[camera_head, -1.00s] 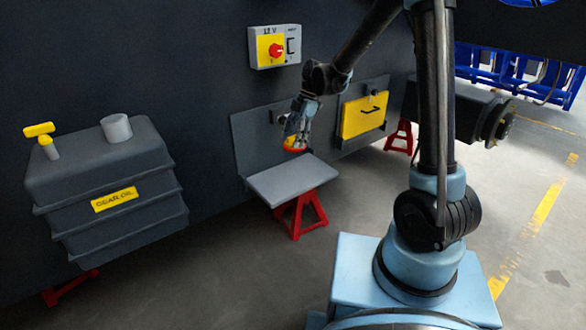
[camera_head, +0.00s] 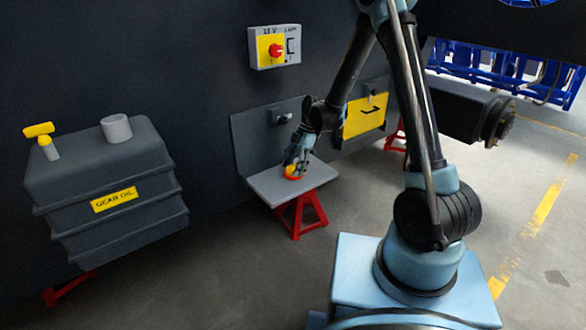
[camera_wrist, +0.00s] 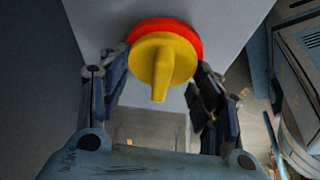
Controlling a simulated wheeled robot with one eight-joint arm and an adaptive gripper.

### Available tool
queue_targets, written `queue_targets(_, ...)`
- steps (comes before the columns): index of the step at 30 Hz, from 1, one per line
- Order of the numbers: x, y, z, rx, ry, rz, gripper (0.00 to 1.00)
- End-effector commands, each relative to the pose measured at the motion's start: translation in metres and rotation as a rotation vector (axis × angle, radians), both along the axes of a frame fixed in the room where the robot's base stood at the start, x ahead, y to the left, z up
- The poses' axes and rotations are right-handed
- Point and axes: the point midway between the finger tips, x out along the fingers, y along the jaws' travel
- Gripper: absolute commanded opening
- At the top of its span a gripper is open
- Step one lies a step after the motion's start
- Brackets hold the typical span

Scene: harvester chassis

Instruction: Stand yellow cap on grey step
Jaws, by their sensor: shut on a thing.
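The yellow cap (camera_wrist: 160,62) has a raised grip bar and a red rim. In the wrist view it sits between my gripper's fingers (camera_wrist: 160,88), which are shut on it. In the head view the cap (camera_head: 293,171) is at the grey step (camera_head: 275,194), and my gripper (camera_head: 295,160) is over it from above. The cap appears upright, with its red rim low at the step's top. I cannot tell whether it touches the surface. The step also shows behind the cap in the wrist view (camera_wrist: 225,25).
A red stand (camera_head: 298,213) carries the step, and a grey back plate (camera_head: 262,140) rises behind it. A grey gear oil tank (camera_head: 105,190) is at left. A yellow panel (camera_head: 364,117) is right of the step. A switch box (camera_head: 274,48) hangs above.

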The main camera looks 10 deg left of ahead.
Motion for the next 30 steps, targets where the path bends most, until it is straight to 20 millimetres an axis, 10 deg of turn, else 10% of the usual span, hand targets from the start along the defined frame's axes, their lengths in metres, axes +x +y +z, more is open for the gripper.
queue_targets(11,-0.0003,-0.0001,-0.0078,0.0,0.0,0.0,0.24)
queue_targets(12,-0.0003,-0.0001,-0.0077,0.0,0.0,0.0,0.65)
queue_targets(14,-0.0003,-0.0001,-0.0076,0.0,0.0,0.0,0.79)
queue_targets(30,0.0023,-0.0025,0.0022,0.0,0.0,0.0,0.79)
